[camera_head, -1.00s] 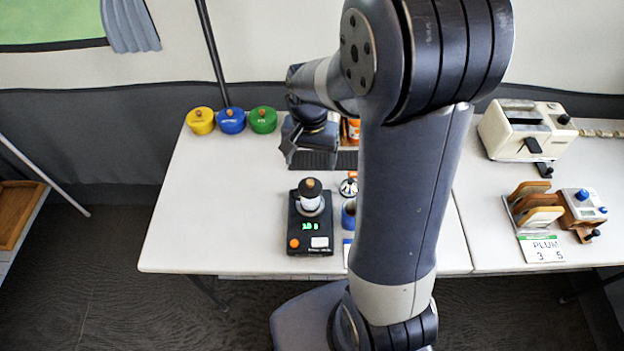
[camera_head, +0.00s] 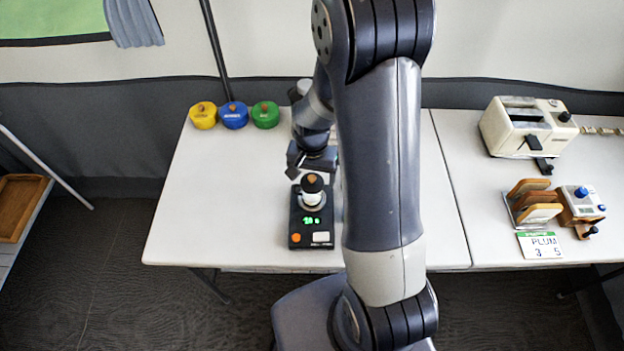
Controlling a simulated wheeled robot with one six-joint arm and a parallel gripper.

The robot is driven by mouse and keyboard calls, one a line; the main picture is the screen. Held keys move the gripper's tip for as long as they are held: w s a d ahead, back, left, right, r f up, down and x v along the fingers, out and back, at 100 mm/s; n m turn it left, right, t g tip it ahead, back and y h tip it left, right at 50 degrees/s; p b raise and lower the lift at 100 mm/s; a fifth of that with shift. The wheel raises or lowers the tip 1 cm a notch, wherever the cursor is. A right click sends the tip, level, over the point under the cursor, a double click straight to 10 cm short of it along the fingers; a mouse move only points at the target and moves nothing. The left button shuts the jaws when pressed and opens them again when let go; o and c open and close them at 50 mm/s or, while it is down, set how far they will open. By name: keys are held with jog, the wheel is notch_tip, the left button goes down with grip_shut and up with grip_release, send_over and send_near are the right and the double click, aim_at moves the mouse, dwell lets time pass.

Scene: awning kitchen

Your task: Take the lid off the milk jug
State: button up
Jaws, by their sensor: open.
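No jug can be made out for certain. My gripper (camera_head: 312,165) is open, over the table just behind the scale and the vessel. Its fingertips are small and partly dark, and I cannot tell whether they touch anything. My arm hides the table to the right of the scale.
Yellow (camera_head: 203,115), blue (camera_head: 234,115) and green (camera_head: 265,114) lidded pots stand at the table's back left. On the right table are a cream toaster-like machine (camera_head: 510,135), a rack of wooden boards (camera_head: 531,197) and a PLUM card (camera_head: 540,245). The white table's left side (camera_head: 215,190) is clear.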

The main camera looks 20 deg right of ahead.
jog(key=c, duration=1.1)
jog(key=shift+o, duration=0.2)
